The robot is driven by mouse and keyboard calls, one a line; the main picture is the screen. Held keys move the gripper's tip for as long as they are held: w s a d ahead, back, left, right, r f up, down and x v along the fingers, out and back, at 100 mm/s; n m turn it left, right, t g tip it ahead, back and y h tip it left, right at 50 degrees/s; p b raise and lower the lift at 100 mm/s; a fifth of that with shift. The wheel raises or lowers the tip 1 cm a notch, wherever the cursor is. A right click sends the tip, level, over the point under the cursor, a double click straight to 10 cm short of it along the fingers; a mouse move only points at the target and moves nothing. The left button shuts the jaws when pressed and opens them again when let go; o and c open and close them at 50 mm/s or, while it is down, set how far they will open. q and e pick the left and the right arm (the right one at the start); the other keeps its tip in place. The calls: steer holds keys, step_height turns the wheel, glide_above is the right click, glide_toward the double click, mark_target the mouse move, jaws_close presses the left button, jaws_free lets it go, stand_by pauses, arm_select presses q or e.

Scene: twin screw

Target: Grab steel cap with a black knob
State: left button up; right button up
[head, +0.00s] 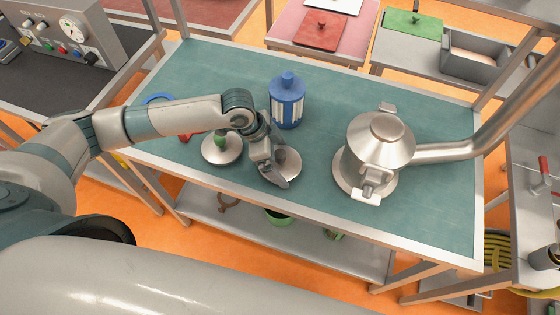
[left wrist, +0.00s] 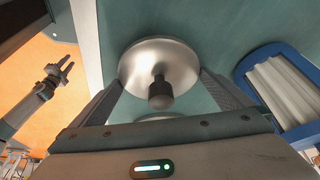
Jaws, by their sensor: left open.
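The steel cap with a black knob (head: 288,160) lies on the green tabletop, partly hidden by my left gripper (head: 268,181) above it. In the left wrist view, the round steel cap (left wrist: 139,68) shows with its dark knob (left wrist: 160,94) standing up between the two fingers. My left gripper is open, with a finger to each side of the knob in that view. Contact with the cap cannot be made out. My right gripper seems to show at the left of the wrist view (left wrist: 58,78), too small to judge.
A blue and white canister (head: 287,103) stands behind the gripper. A steel vessel (head: 376,150) with a thick pipe (head: 473,148) stands on the right. A blue ring (head: 157,99) lies behind my left arm. The tabletop (head: 325,85) is clear between canister and vessel.

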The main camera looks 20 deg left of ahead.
mark_target(284, 154)
arm_select(q)
steer(key=c, duration=1)
steer(key=shift+c, duration=0.2)
steer(key=shift+w+r, duration=0.1)
steer(key=shift+r, duration=0.05)
steer(key=shift+r+b, duration=0.4)
steer(key=r+b, duration=0.2)
steer(key=r, duration=0.1)
steer(key=shift+d+r, duration=0.1)
steer(key=shift+d, duration=0.2)
steer(key=s+d+r+b, duration=0.3)
steer(key=s+d+r, duration=0.3)
steer(key=d, duration=0.3)
steer(key=shift+s+r, duration=0.25)
steer(key=shift+r, duration=0.15)
steer(key=shift+d, duration=0.1)
